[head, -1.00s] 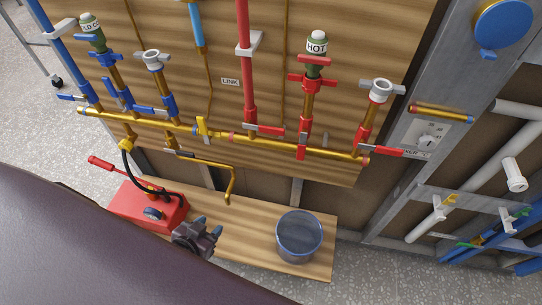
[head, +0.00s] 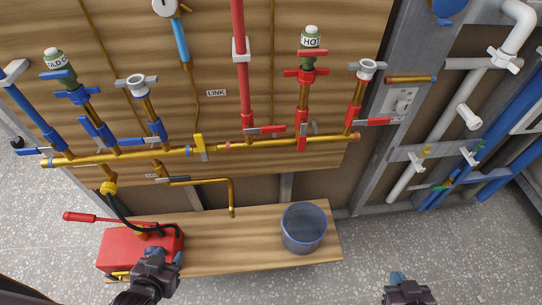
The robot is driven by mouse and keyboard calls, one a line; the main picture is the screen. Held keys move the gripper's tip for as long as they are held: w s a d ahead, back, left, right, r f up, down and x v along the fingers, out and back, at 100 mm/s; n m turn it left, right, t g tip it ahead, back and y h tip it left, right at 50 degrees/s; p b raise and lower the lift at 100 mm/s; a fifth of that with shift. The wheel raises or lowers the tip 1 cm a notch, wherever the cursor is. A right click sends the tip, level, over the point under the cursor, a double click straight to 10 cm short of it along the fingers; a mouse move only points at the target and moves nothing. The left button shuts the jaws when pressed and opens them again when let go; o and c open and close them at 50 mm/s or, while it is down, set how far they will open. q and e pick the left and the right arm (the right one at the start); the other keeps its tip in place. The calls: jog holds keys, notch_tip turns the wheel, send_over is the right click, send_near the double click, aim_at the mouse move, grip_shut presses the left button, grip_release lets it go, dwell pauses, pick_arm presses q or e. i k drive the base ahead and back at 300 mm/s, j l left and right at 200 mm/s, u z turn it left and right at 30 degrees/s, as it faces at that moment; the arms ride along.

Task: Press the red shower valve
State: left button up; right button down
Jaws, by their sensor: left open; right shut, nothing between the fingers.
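Several red-handled valves show on the wooden panel; I cannot tell which is the shower valve. One red lever (head: 266,129) sits below the red pipe. Another red lever (head: 374,122) sticks out at the right end of the brass manifold. Red handles (head: 305,75) sit under the HOT cap, with a red vertical lever (head: 302,137) below. My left gripper (head: 165,257) is open at the front of the red pump box, well below the valves. My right gripper (head: 399,279) is shut and empty at the bottom edge, partly out of view. Neither touches a valve.
A wooden shelf (head: 240,255) below the panel bears the red pump box (head: 128,250) and a grey-blue bucket (head: 303,230). Blue-handled valves (head: 97,130) are on the left. Grey studs and pipes stand at the right. The speckled floor in front is clear.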

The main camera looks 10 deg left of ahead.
aim_at(301, 141)
jog(key=k+j, duration=0.1)
jog(key=j, duration=0.25)
jog(key=k+j, duration=0.1)
jog(key=j, duration=0.25)
jog(key=k+j, duration=0.1)
jog(key=j, duration=0.25)
jog(key=k+j, duration=0.1)
jog(key=j, duration=0.25)
